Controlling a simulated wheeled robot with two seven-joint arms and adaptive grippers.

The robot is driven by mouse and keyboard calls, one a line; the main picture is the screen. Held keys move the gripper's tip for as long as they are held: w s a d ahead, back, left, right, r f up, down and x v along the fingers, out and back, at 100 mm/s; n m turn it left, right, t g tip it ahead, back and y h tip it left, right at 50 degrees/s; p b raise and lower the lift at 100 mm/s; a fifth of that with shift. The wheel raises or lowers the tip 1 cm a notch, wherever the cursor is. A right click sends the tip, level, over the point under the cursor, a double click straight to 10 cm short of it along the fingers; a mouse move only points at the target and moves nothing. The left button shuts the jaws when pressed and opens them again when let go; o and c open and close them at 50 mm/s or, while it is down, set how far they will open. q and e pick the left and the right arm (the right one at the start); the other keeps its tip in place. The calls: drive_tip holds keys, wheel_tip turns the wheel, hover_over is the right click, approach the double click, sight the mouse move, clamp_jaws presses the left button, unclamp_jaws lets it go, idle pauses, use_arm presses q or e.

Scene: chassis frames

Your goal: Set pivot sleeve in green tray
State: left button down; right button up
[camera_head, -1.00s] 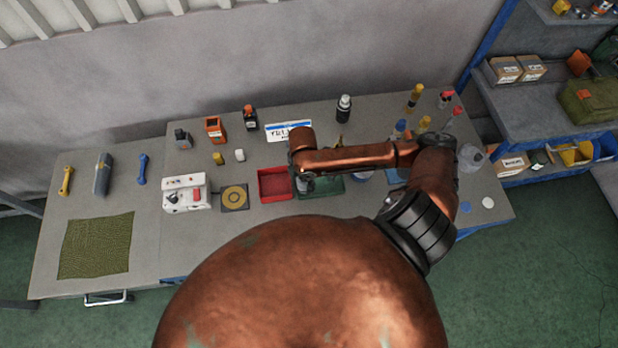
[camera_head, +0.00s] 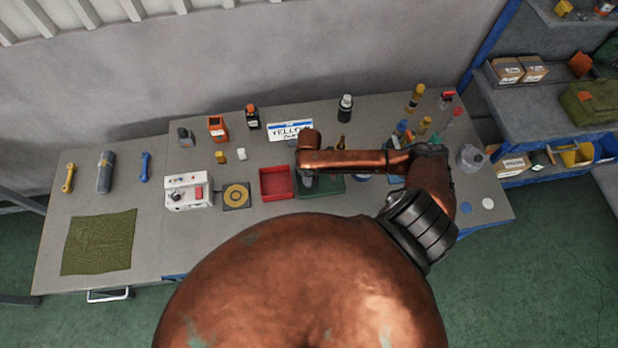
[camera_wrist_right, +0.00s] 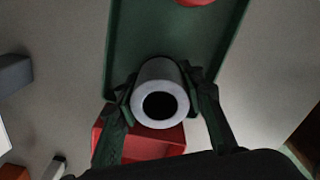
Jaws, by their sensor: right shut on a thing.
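The pivot sleeve (camera_wrist_right: 160,100), a grey hollow cylinder, is gripped with its round open end facing the right wrist camera. My right gripper (camera_wrist_right: 161,92) is shut on it, one finger on each side. In the wrist view the sleeve overlaps the near end of the green tray (camera_wrist_right: 175,40); I cannot tell its height above the tray. In the head view the green tray (camera_head: 330,188) lies partly hidden under my right arm, and my right gripper (camera_head: 308,182) is over its left end. My left gripper is not in view.
A red tray (camera_head: 277,196) stands left of the green tray. A red object (camera_wrist_right: 195,2) shows at the green tray's far end in the wrist view. A white machine (camera_head: 188,192) and a plate with a yellow ring (camera_head: 236,196) are further left. Several bottles stand at the right.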

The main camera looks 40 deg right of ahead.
drive_tip(key=o, duration=1.4)
drive_tip(key=shift+f, duration=0.1)
drive_tip(key=shift+c, duration=0.2)
wheel_tip(320, 180, up, 12)
drive_tip(key=shift+b, duration=0.3)
